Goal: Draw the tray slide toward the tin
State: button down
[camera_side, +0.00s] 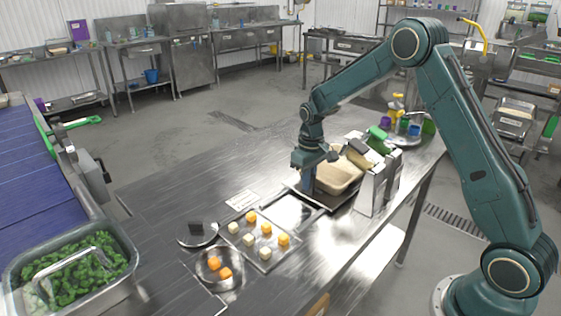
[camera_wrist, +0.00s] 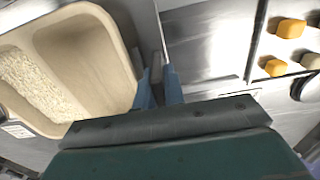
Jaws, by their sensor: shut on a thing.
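My gripper (camera_side: 308,190) points down at the near side of a beige two-compartment tray (camera_side: 338,177). In the wrist view my gripper (camera_wrist: 160,82) is shut on a thin grey upright piece (camera_wrist: 157,68), which seems to be the handle of the tray slide. The beige tray (camera_wrist: 92,58) is left of the fingers there, with white rice in one compartment and the other bare. A shiny metal surface (camera_side: 290,209) lies beside the gripper, on the side toward the cubes. I cannot tell which piece is the tin. My fingers hide part of the grip.
A metal tray (camera_side: 266,262) holds several yellow and pale cubes. A round bowl (camera_side: 222,281) holds orange cubes, near a dark-handled lid (camera_side: 197,236). A metal rack (camera_side: 376,190) stands close right of the beige tray. A bin of greens (camera_side: 75,270) is at the left.

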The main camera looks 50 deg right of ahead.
jog(key=a, duration=1)
jog(key=shift+a, duration=0.3)
jog(key=c, duration=1.8)
grip_release()
jog(key=shift+o, duration=0.2)
jog(key=shift+r, duration=0.1)
jog(key=shift+r, duration=0.35)
notch_tip(320, 180, up, 13)
